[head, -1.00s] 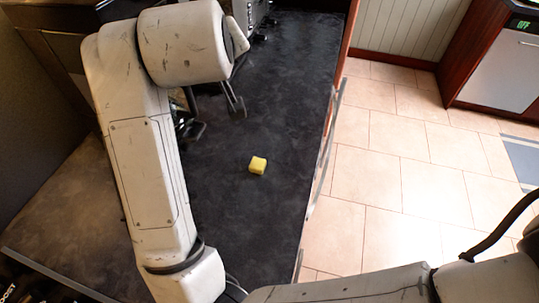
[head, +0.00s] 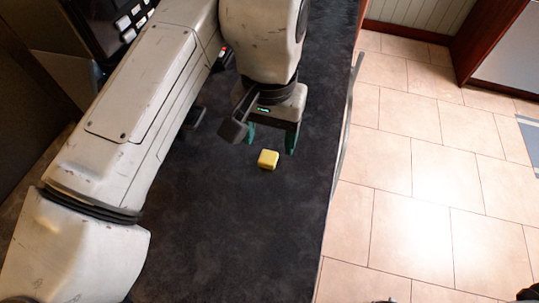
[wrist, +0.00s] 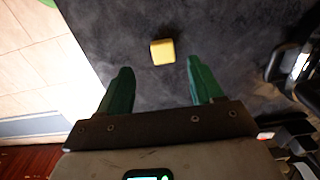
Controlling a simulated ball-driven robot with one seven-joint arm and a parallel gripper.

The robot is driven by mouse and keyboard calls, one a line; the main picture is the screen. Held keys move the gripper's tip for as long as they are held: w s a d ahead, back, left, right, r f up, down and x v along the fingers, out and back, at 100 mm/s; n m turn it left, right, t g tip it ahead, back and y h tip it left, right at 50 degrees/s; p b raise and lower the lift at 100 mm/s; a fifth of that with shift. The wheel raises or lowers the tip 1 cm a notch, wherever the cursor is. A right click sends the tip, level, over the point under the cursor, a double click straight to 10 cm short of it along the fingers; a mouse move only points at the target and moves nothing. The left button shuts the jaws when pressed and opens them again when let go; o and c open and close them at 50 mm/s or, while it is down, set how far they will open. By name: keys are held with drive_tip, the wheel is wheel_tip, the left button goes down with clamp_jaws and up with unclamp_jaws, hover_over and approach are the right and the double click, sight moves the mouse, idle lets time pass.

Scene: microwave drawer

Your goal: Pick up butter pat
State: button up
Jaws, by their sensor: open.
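The butter pat (head: 268,159) is a small yellow block lying on the dark countertop in the head view. It also shows in the wrist view (wrist: 162,52), beyond the fingertips and roughly between their lines, a little nearer the right finger. My gripper (head: 271,146) is open, with green fingers, just behind the pat in the head view. In the wrist view my gripper (wrist: 156,75) has nothing between its fingers. The pat appears apart from both fingers. How high the fingertips are above the counter is hard to tell.
The dark countertop (head: 235,235) is clear around the pat. Its right edge, with a metal handle bar (head: 345,125), drops to the tiled floor (head: 425,200). A dark appliance with buttons (head: 115,20) stands at the back left; dark racks or handles (wrist: 285,75) show at right in the wrist view.

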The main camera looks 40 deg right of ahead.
sight(268, 158)
drive_tip(key=shift+w+f, duration=0.2)
drive_tip(key=shift+f, duration=2.95)
drive_tip(key=c, duration=1.1)
drive_tip(key=shift+r, duration=0.55)
drive_tip(key=r, duration=0.3)
drive_tip(key=shift+s, duration=0.35)
drive_tip(key=s+d+r, duration=0.1)
drive_tip(key=s+r, duration=0.2)
drive_tip(key=s, duration=0.1)
drive_tip(key=s+d+r, duration=0.1)
drive_tip(key=s+r, duration=0.2)
drive_tip(key=s, duration=0.1)
drive_tip(key=s+d+r, duration=0.1)
drive_tip(key=s+r, duration=0.2)
drive_tip(key=s, duration=0.2)
drive_tip(key=shift+p, duration=0.3)
